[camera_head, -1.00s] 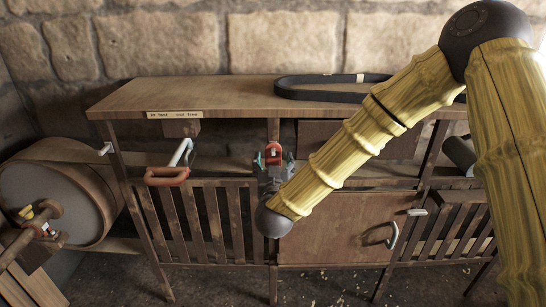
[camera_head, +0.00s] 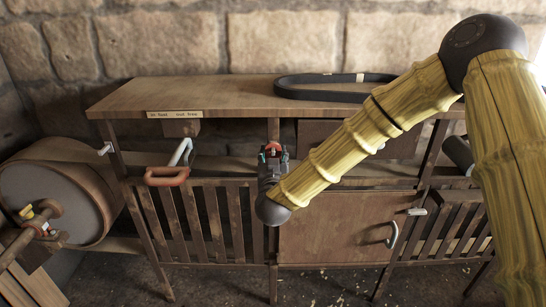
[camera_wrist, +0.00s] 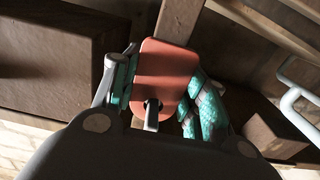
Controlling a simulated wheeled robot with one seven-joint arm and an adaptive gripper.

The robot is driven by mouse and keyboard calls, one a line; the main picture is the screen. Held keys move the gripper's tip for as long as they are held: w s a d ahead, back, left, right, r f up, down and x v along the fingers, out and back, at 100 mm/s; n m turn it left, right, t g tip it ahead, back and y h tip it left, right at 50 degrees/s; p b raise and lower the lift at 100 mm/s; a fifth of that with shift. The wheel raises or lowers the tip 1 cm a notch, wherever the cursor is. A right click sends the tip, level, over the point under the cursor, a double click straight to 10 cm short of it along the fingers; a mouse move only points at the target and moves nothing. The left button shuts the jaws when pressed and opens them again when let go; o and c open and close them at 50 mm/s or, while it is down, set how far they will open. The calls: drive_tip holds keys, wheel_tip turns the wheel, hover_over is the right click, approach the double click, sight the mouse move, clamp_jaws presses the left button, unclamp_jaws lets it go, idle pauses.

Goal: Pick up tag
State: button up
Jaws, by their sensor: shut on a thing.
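The tag is an orange-red plate with rounded corners and a hole in its lower part. In the wrist view the tag (camera_wrist: 165,80) lies between the green-padded fingers of my gripper (camera_wrist: 160,105), which is shut on it. A metal piece shows at the hole; I cannot tell whether it passes through. In the head view the tag (camera_head: 273,147) is a small red patch at the tip of my gripper (camera_head: 272,154), in front of the bench's middle post. My gripper and arm hide part of it.
The wooden bench (camera_head: 190,97) carries a black belt (camera_head: 320,96) on top. A red-gripped handle (camera_head: 167,176) sticks out left of my gripper. A drum (camera_head: 50,200) stands far left.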

drive_tip(key=shift+r, duration=0.15)
drive_tip(key=shift+r, duration=0.15)
drive_tip(key=s, duration=1.7)
drive_tip(key=d+f+p, duration=0.5)
drive_tip(key=d, duration=0.4)
drive_tip(key=d+f+p, duration=0.5)
drive_tip(key=d+p, duration=0.1)
drive_tip(key=d, duration=0.2)
drive_tip(key=shift+w+d, duration=0.35)
drive_tip(key=shift+d, duration=0.05)
drive_tip(key=shift+a+r, duration=0.1)
